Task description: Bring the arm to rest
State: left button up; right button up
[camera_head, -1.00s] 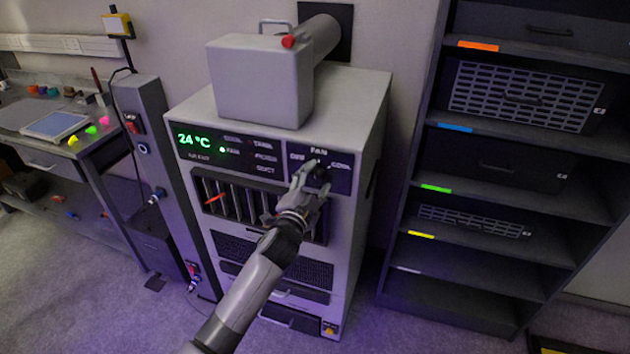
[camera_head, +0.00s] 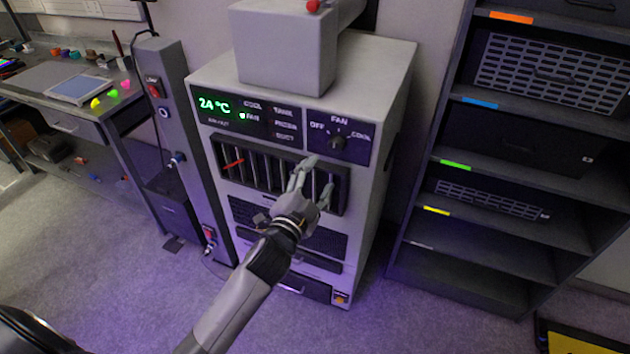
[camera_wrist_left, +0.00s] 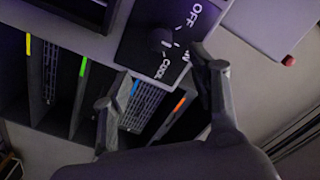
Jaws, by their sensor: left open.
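My left gripper (camera_head: 314,178) is open and empty in front of the vent slats of the grey cabinet (camera_head: 372,85), below the fan panel. Its two fingers also show apart in the left wrist view (camera_wrist_left: 152,78). The black fan knob (camera_head: 338,143) sits on the dark panel between the OFF and COOL labels, clear of my fingers. The knob also shows in the left wrist view (camera_wrist_left: 160,40). The cabinet's green display (camera_head: 214,105) reads 24 °C. My right gripper is not in view.
A dark shelf rack (camera_head: 455,190) with colour-tagged shelves stands to the right. A grey post (camera_head: 165,85) with switches and a workbench (camera_head: 45,100) with small coloured items stand to the left. A grey box (camera_head: 283,50) is on top of the cabinet. Open floor lies in front.

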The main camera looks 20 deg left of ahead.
pick_arm(q)
jog(key=shift+s, duration=0.5)
jog(key=s+a+f+n+g+b, duration=0.1)
jog(key=s+f+g, duration=0.15)
jog(key=f, duration=1.05)
jog(key=s+f+n+g, duration=0.1)
jog(key=s+f+g, duration=0.15)
jog(key=f, duration=1.05)
jog(key=s+f+n+g+b, duration=0.1)
jog(key=s+f+g, duration=0.1)
jog(key=s+f, duration=0.45)
jog(key=s+f+n+g, duration=0.1)
jog(key=s+f+g, duration=0.15)
jog(key=f, duration=0.65)
jog(key=s+a+f+n+g, duration=0.1)
jog(key=s+f+g, duration=0.1)
jog(key=s+f, duration=0.4)
jog(key=s+f+n+g+b, duration=0.1)
jog(key=s+f+g, duration=0.2)
jog(key=s, duration=1.4)
jog(key=s+a+f+n+g, duration=0.1)
jog(key=s+f+n+g, duration=0.1)
jog(key=s+f, duration=0.9)
jog(key=shift+s+a+f+y, duration=0.15)
jog(key=shift+s+a+y, duration=0.1)
jog(key=shift+a+y, duration=0.1)
